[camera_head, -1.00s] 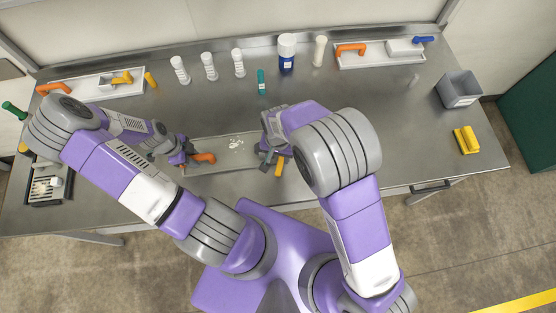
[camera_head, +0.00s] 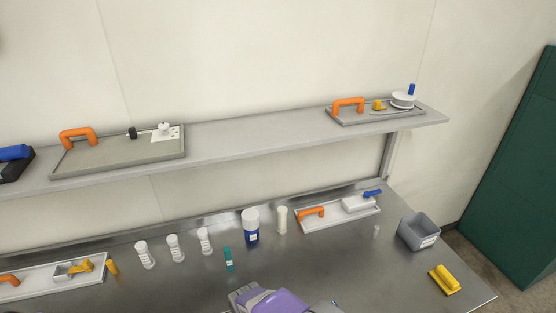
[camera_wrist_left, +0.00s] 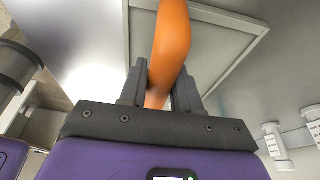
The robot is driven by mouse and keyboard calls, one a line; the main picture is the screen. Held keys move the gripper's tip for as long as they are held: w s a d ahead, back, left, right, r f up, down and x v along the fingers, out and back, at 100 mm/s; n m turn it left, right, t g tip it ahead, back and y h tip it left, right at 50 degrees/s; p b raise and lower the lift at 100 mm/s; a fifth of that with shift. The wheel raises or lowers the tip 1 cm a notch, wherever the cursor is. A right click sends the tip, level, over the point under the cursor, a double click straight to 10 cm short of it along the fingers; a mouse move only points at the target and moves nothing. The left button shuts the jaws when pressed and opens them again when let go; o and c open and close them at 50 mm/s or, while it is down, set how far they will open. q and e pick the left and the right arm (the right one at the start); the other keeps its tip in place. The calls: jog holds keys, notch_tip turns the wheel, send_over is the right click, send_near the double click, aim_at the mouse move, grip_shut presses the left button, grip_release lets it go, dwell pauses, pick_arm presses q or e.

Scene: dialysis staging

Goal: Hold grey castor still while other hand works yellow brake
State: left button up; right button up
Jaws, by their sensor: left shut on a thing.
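My left gripper (camera_wrist_left: 160,92) is shut on an orange handle (camera_wrist_left: 172,38) in the left wrist view. The handle is on a grey board (camera_wrist_left: 222,40) with a raised rim. In the head view a grey block-like part (camera_head: 63,272) with a yellow lever (camera_head: 82,265) sits on a white tray (camera_head: 32,287) at the lower left. I cannot tell whether it is the grey castor with its brake. My left gripper is outside the head view.
A wall shelf (camera_head: 250,140) carries trays with orange handles. On the steel table stand white bottles (camera_head: 175,248), a blue-and-white bottle (camera_head: 251,226) and a teal tube (camera_head: 228,259). A grey bin (camera_head: 419,232) and a yellow item (camera_head: 444,280) are at right.

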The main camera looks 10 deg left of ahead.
dwell(0.4)
pick_arm(q)
jog(key=o, duration=1.3)
notch_tip(320, 180, up, 8)
jog(key=p, duration=0.8)
jog(key=shift+s, duration=0.1)
